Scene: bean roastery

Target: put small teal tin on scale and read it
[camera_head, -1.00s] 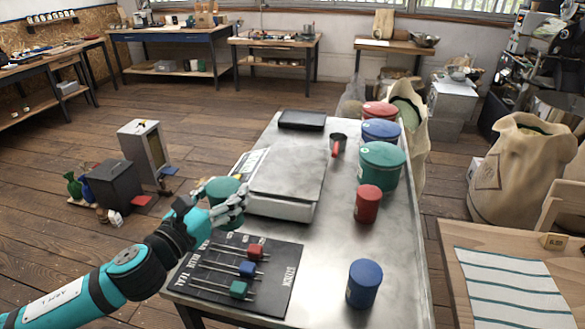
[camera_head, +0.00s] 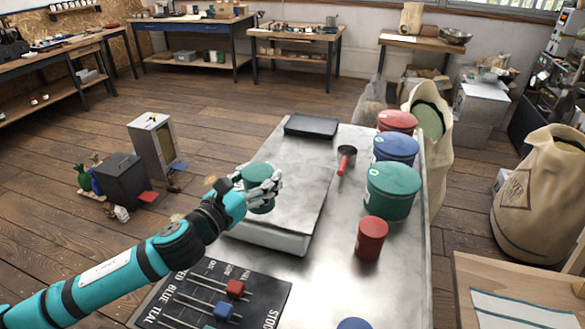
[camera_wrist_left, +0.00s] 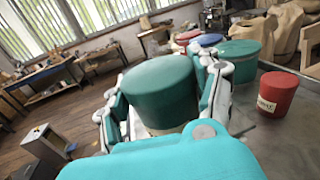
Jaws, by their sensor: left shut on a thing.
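My left gripper (camera_head: 262,190) is shut on the small teal tin (camera_head: 257,172). In the head view the tin is over the left part of the scale's plate (camera_head: 297,199); I cannot tell whether it touches the plate. In the left wrist view the teal tin (camera_wrist_left: 160,92) is upright between the two fingers of my left gripper (camera_wrist_left: 168,100). The scale's display is not visible, hidden behind my arm or out of sight. My right gripper is not in view.
A small red tin (camera_head: 370,238), a large teal tin (camera_head: 392,190), a large blue tin (camera_head: 396,149) and a large red tin (camera_head: 397,122) line the table's right side. A slider board (camera_head: 258,292) is in front.

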